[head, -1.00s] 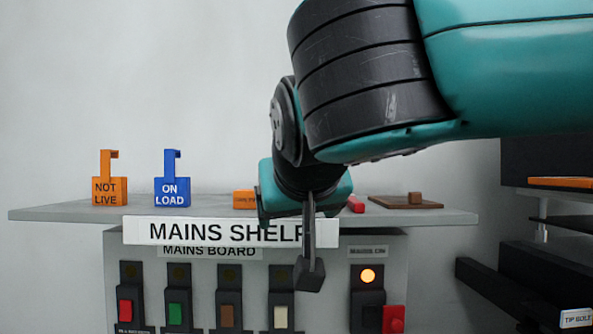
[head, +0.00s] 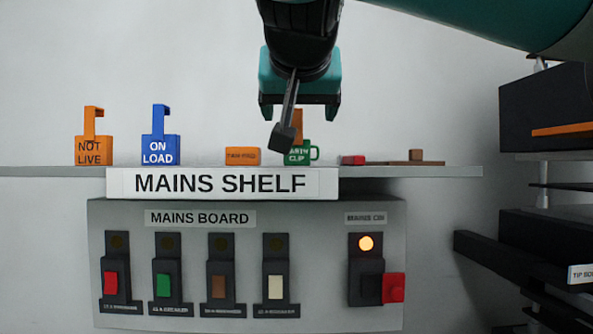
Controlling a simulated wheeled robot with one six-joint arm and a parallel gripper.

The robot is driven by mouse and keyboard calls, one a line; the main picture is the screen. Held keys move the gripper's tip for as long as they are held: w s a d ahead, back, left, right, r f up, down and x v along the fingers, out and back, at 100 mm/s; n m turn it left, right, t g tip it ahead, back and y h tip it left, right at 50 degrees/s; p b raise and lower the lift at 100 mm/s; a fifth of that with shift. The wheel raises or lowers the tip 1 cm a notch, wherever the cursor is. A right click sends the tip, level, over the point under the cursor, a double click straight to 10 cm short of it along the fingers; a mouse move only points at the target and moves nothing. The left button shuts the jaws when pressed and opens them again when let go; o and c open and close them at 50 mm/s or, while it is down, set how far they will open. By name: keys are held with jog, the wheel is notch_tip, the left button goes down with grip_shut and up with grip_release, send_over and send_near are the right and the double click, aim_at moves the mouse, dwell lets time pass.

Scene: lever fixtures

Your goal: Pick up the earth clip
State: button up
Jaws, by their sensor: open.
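The earth clip (head: 301,157) is a small green block with a white label and a green loop on its right side. It stands on the mains shelf. An orange upright piece (head: 297,122) rises at its top, partly hidden. My gripper (head: 300,113) points down above the clip, open, with a finger on either side and nothing held. A dark rod with a block at its end hangs from my wrist and covers the clip's upper left. I cannot tell how far the fingers are from the clip in depth.
On the mains shelf (head: 410,171) stand an orange NOT LIVE tag (head: 90,150), a blue ON LOAD tag (head: 159,150), an orange block (head: 242,155), a red piece (head: 353,160) and a brown board (head: 400,163). Below is the mains board (head: 200,218). Dark racks (head: 545,240) stand right.

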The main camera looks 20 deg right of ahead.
aim_at(297, 140)
jog(key=x, duration=0.6)
jog(key=shift+w+d+p, duration=0.1)
jog(key=shift+w+p, duration=0.2)
jog(key=p+x, duration=0.2)
jog(key=x, duration=0.3)
jog(key=shift+w, duration=0.15)
jog(key=shift+c, duration=0.2)
jog(key=c, duration=1)
